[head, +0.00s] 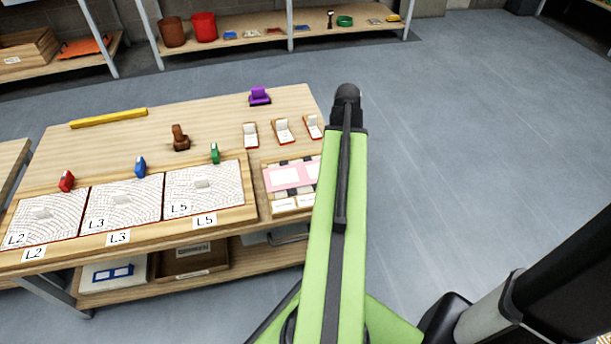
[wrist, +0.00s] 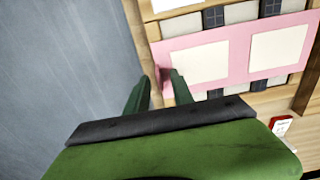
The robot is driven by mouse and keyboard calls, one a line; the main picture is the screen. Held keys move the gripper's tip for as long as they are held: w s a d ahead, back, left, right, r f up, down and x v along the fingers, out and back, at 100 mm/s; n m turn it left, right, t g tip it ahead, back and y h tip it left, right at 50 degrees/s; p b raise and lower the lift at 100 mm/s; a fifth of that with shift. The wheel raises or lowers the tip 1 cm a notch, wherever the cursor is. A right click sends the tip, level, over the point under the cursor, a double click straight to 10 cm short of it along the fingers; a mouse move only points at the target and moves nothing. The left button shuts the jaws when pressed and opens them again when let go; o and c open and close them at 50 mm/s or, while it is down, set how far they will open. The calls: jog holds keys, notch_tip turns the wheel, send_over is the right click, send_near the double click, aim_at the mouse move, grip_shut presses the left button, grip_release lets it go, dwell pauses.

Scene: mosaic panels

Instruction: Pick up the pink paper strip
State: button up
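The pink paper strip (head: 268,177) lies across a tray of dark and light tiles at the right of the wooden table. It carries two cream panels. In the wrist view the strip (wrist: 239,58) runs from the centre to the upper right. My gripper (wrist: 159,77) is open, its two dark green fingers apart. The strip's near end shows between and just beyond the fingertips; I cannot tell whether they touch it. In the head view my green arm covers the strip's right end and the gripper is hidden.
Three textured panels (head: 122,201) lie left of the tray, with red, blue and green blocks behind them. A brown stamp (head: 180,138), a purple stamp (head: 259,96) and a yellow bar (head: 108,118) stand farther back. Open floor lies right of the table.

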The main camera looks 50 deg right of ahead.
grip_shut()
